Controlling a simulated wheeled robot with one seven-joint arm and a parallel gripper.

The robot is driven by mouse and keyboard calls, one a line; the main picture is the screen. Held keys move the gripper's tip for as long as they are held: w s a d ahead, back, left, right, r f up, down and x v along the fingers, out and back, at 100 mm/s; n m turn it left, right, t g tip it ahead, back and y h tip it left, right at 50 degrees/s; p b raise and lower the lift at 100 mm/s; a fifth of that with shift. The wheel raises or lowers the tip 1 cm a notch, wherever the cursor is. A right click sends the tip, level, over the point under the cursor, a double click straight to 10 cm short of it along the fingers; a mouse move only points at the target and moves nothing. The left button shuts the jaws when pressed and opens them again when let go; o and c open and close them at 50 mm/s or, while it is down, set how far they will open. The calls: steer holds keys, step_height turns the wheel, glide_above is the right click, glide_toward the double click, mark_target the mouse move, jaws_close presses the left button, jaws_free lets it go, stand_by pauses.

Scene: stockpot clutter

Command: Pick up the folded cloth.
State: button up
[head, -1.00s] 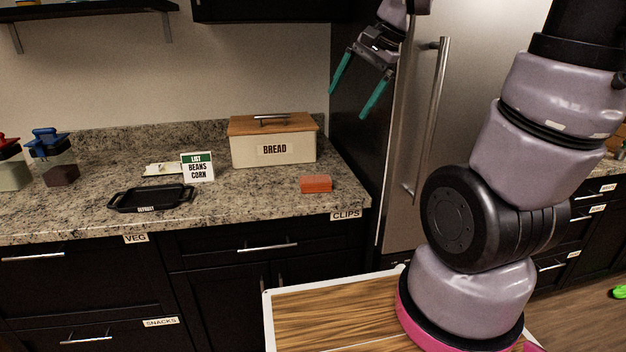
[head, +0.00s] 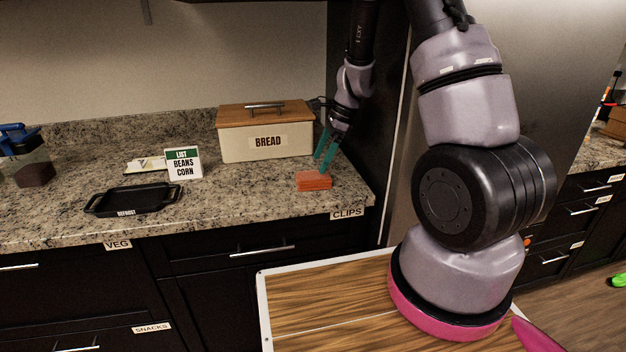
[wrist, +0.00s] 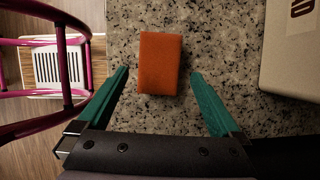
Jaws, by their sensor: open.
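The folded cloth is an orange-red block-shaped bundle (head: 314,181) on the granite counter, near its right end. In the wrist view the cloth (wrist: 160,63) lies ahead of my fingertips, roughly centred between them. My gripper (head: 326,150) is above and just behind the cloth, pointing down, with teal fingers. In the wrist view my gripper (wrist: 160,73) has its fingers spread wide with nothing between them. I cannot tell the exact height of the fingertips over the counter.
The bread box (head: 265,132) stands left of my gripper, close by. A list sign (head: 184,163), a black tray (head: 133,200) and a lidded container (head: 33,160) stand further left on the counter (head: 240,197). The counter around the cloth is clear. A fridge (head: 540,90) stands to the right.

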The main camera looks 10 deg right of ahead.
mark_target(314, 175)
steer(key=shift+x, duration=3.15)
steer(key=shift+f, duration=0.2)
steer(key=c, duration=1.2)
step_height(314, 175, up, 10)
steer(key=shift+r, duration=0.2)
